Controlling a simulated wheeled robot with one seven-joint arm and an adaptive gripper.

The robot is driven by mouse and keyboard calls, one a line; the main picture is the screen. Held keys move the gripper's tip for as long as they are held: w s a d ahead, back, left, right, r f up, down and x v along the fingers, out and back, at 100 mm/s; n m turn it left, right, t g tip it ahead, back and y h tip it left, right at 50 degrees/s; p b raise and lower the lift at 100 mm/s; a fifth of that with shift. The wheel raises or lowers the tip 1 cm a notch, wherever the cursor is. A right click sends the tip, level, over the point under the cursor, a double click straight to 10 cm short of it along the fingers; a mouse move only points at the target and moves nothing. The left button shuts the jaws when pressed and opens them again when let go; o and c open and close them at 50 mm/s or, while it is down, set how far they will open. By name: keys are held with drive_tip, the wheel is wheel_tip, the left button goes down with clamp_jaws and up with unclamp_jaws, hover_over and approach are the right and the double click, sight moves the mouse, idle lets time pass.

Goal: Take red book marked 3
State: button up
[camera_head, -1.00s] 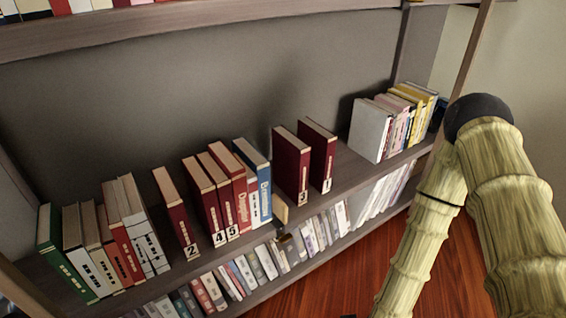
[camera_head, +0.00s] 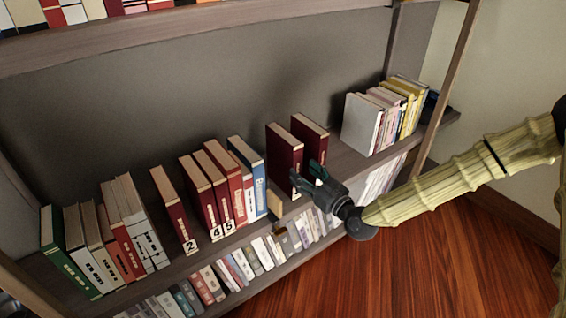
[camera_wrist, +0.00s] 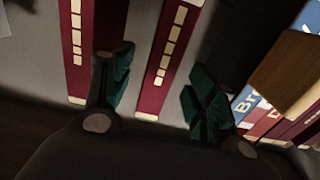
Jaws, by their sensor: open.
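The red book marked 3 (camera_head: 284,150) stands upright on the middle shelf (camera_head: 345,165), left of the red book marked 1 (camera_head: 311,135). My gripper (camera_head: 306,175) is open in front of the lower spine of book 3 and hides its number. In the wrist view, the spine of book 3 (camera_wrist: 168,55) lies between the two open fingers (camera_wrist: 160,88), with no clear contact. The spine of book 1 (camera_wrist: 77,50) is beyond the left finger there. No number can be read in the wrist view.
A small wooden block (camera_head: 275,204) and a blue book (camera_head: 250,170) stand left of book 3. Red books marked 2, 4 and 5 (camera_head: 225,200) are farther left. A white book (camera_head: 361,124) stands to the right. The upper shelf (camera_head: 200,35) runs overhead.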

sight(286, 158)
drive_tip(key=b+x, duration=0.2)
drive_tip(key=x, duration=0.7)
drive_tip(key=shift+w+a, duration=0.1)
drive_tip(key=shift+a, duration=0.2)
clamp_jaws()
drive_tip(key=shift+r, duration=0.1)
